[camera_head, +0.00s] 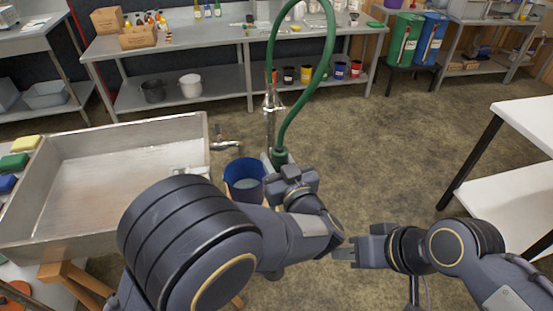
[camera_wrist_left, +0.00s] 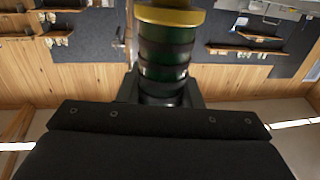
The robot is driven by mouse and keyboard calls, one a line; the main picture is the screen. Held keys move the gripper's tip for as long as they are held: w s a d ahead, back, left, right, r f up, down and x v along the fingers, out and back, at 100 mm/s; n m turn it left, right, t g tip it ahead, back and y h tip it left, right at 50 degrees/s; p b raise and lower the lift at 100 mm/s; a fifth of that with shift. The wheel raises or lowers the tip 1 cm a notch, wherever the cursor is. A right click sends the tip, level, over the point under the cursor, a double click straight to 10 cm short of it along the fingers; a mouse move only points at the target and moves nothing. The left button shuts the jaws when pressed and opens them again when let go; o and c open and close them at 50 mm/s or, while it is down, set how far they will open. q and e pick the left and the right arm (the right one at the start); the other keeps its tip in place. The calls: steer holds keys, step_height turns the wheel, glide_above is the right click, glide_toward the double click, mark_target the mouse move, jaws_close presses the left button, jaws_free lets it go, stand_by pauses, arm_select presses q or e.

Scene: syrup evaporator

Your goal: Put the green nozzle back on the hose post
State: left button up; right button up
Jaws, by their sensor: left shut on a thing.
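The green nozzle (camera_head: 280,156) hangs at the lower end of a looping green hose (camera_head: 328,55). My left gripper (camera_head: 277,167) is shut on it, beside the blue bucket. In the left wrist view the nozzle (camera_wrist_left: 165,60) is a dark green ribbed cylinder with a brass collar, upright in front of the gripper's dark body. The metal hose post (camera_head: 270,130) stands just left of the nozzle in the head view, with a metal fitting (camera_head: 272,100) partway up. My right gripper (camera_head: 346,252) is low at centre right, away from the nozzle; its finger gap is unclear.
A steel basin (camera_head: 70,232) with a tap (camera_head: 222,144) is at left. A blue bucket (camera_head: 244,172) stands beside the tap. A shelf table (camera_head: 215,48) lines the back; a white table (camera_head: 528,118) is at right. The floor between is clear.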

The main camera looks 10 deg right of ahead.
arm_select(q)
steer(key=shift+f+b, duration=0.7)
steer(key=shift+f, duration=0.3)
stand_by(0.6)
steer(key=o, duration=1.1)
steer(key=shift+f, duration=0.1)
